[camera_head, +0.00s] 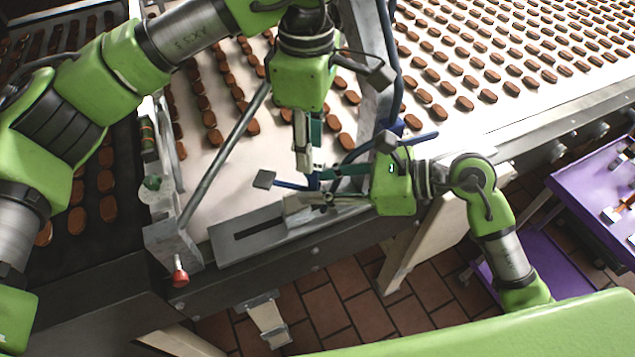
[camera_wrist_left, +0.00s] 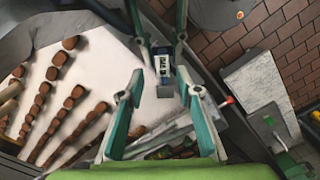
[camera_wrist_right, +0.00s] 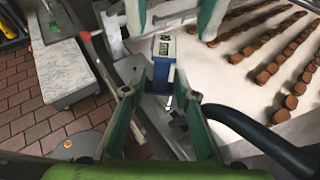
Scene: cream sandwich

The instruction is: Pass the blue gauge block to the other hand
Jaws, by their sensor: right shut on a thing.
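The blue gauge block (camera_head: 313,181) is small and partly hidden between the grippers in the head view. It also shows in the left wrist view (camera_wrist_left: 162,64) and in the right wrist view (camera_wrist_right: 165,48), with a pale face and dark marks. My left gripper (camera_head: 308,171) points down from above at the block. Its fingers stand on both sides of the block, with gaps visible in the left wrist view, so it looks open.
Both grippers are above the front edge of a pale conveyor (camera_head: 225,160) carrying rows of brown sandwich biscuits. A grey slotted plate (camera_head: 245,240) lies just below. A red knob (camera_head: 180,277) is at the front left. A purple cart (camera_head: 590,190) stands at the right.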

